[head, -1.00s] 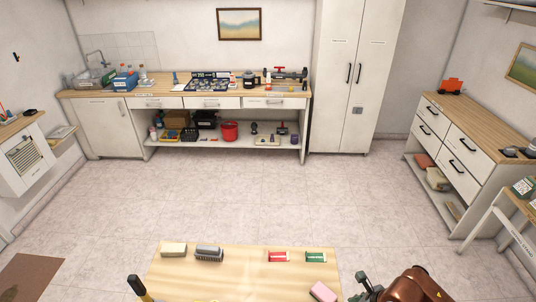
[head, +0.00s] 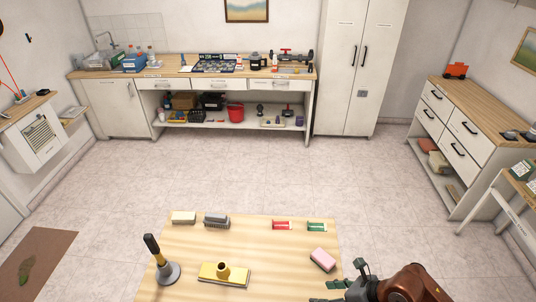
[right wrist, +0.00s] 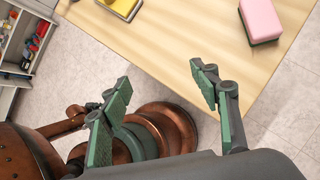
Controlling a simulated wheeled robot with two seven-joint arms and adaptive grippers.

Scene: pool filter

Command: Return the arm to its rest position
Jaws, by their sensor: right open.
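My right arm comes in at the bottom right of the head view. My right gripper (head: 342,281) is beside the right edge of the wooden table (head: 285,262), near its front right corner. In the right wrist view the two fingers of the gripper (right wrist: 160,84) are spread wide, with nothing between them. A pink sponge (head: 322,260) lies on the table just beyond the gripper; it also shows in the right wrist view (right wrist: 261,20). My left gripper is not in view.
On the table are a yellow-based tool (head: 223,274), a black-and-yellow handled plunger-like tool (head: 167,270), a brush (head: 216,221), a pale block (head: 184,217), and red (head: 282,225) and green (head: 317,227) packets. Open floor (head: 250,180) lies beyond. A drawer unit (head: 450,135) stands right.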

